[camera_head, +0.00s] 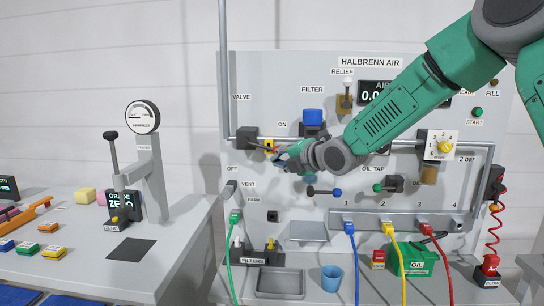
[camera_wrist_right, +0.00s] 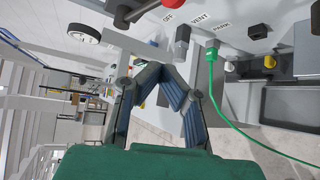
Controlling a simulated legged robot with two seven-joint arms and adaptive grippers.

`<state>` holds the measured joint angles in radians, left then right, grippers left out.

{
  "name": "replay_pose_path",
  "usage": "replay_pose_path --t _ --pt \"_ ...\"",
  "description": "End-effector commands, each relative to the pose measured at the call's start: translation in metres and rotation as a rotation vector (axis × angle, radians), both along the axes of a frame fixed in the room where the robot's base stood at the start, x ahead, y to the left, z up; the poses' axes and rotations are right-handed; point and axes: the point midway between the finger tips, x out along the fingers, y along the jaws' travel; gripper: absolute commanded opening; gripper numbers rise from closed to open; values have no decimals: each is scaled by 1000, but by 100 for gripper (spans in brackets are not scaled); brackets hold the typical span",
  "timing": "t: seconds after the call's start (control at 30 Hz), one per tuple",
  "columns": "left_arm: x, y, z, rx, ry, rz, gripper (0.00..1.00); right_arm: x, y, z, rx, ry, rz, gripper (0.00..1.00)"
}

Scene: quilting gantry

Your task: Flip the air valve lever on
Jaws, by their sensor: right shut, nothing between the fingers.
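The air valve (camera_head: 247,134) is a dark body on the pipe at the panel's left side, under the VALVE label. ON is printed to its upper right and OFF below it. My right gripper (camera_head: 282,161) is in front of the panel, just right of and below the valve. My left gripper is out of view.
The blue filter knob (camera_head: 313,116) and relief valve (camera_head: 345,100) are above my gripper. A blue-ended lever (camera_head: 325,191) is below it. The green hose (camera_head: 232,240) hangs at lower left.

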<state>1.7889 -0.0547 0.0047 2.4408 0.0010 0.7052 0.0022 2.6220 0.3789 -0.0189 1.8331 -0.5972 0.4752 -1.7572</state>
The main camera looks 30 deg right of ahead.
Motion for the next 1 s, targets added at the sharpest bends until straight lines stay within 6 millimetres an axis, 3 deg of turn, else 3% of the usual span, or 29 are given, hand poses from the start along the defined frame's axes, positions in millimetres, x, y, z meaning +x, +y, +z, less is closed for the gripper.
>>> replay_pose_path --t 0.4,0.63,1.0 --pt "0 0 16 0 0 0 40 80 14 -26 6 2 -3 0" --pt "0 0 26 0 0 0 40 74 -17 -12 8 0 -3 0" --pt "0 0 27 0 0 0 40 75 -22 -11 4 2 -1 0"
